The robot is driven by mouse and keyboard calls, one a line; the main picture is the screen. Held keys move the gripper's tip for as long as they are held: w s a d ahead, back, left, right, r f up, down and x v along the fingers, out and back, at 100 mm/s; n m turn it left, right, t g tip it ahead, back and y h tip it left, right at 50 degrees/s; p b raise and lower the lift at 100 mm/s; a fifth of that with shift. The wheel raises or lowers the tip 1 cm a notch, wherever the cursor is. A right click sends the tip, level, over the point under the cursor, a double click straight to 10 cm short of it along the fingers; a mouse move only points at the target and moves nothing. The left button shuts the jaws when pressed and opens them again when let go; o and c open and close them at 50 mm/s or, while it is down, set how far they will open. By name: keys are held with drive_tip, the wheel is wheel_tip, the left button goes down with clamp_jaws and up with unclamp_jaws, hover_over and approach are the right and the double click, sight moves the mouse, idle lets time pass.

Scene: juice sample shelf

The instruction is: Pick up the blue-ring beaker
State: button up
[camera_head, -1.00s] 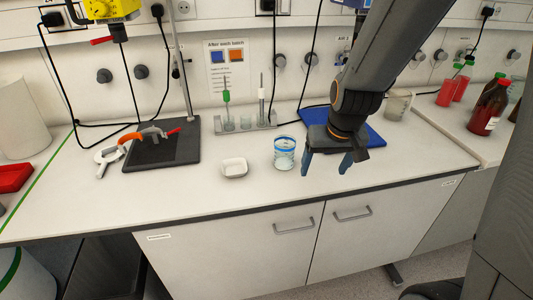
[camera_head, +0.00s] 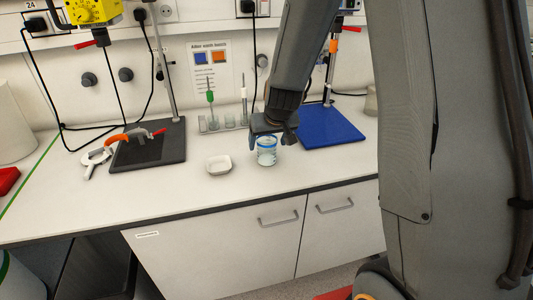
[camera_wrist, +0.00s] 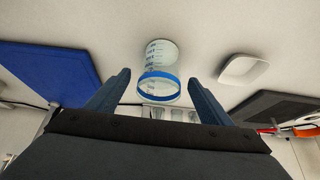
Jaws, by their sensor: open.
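The blue-ring beaker (camera_head: 267,157) is a clear glass beaker with a blue band near its rim. It stands upright on the white bench top. My gripper (camera_head: 268,142) is right above and around its upper part in the head view, which hides the beaker's rim area in part. In the wrist view the beaker (camera_wrist: 159,85) shows between the two open fingers of my gripper (camera_wrist: 158,85), with its blue rim towards me and a gap on both sides. The fingers hold nothing.
A small white dish (camera_head: 219,164) stands left of the beaker. A blue mat (camera_head: 330,128) lies to the right, and a dark stand base (camera_head: 150,147) to the left. A rack with small glasses (camera_head: 226,122) stands behind. The front bench strip is clear.

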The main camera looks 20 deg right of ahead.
drive_tip(key=b+x, duration=0.2)
drive_tip(key=x, duration=0.2)
drive_tip(key=shift+f+b, duration=0.15)
drive_tip(key=shift+b, duration=0.2)
drive_tip(key=c, duration=1.4)
